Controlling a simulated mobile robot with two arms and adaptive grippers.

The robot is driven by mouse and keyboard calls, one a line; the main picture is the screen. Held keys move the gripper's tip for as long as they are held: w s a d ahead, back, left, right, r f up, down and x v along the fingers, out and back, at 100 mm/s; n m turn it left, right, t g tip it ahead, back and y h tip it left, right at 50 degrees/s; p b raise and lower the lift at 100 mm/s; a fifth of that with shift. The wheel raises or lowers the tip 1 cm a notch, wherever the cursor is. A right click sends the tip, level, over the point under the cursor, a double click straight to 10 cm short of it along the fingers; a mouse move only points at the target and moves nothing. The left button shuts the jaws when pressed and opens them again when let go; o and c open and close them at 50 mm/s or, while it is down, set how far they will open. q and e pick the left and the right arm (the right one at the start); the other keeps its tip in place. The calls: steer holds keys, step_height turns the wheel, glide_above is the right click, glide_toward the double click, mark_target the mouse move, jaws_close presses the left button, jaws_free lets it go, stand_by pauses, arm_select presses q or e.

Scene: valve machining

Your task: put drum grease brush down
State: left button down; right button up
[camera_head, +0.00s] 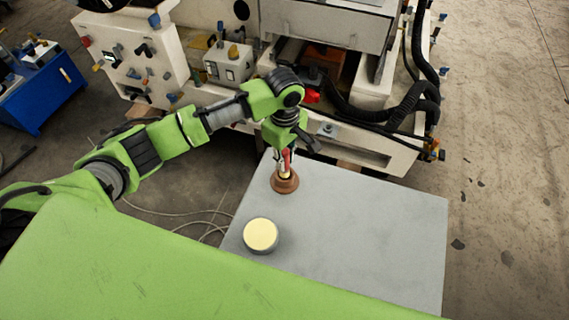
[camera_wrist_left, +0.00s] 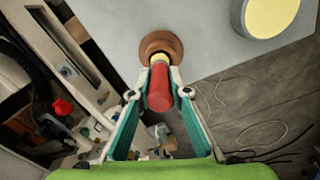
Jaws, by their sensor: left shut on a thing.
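My left gripper (camera_head: 285,160) is over the far left part of the grey table. It is shut on the brush (camera_wrist_left: 160,90), which has a red handle and a pale yellow part at its lower end. The brush points down, and its lower end is at a round brown holder (camera_head: 285,184) on the table. The holder also shows in the left wrist view (camera_wrist_left: 174,43). The brush's tip is hidden, and I cannot tell how deep it sits in the holder. My right gripper is not in view.
A round tin with pale yellow content (camera_head: 261,235) stands on the grey table (camera_head: 370,220), nearer to me than the holder. The table's right side is clear. A large machine (camera_head: 350,150) with black hoses stands behind the table. A blue cabinet (camera_head: 45,90) is at far left.

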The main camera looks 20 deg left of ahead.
arm_select(q)
steer(key=shift+s+f, duration=0.1)
steer(key=shift+f, duration=1.25)
steer(key=c, duration=1.9)
jaws_free()
steer(key=shift+f, duration=0.1)
step_height(320, 180, up, 12)
steer(key=shift+r, duration=0.15)
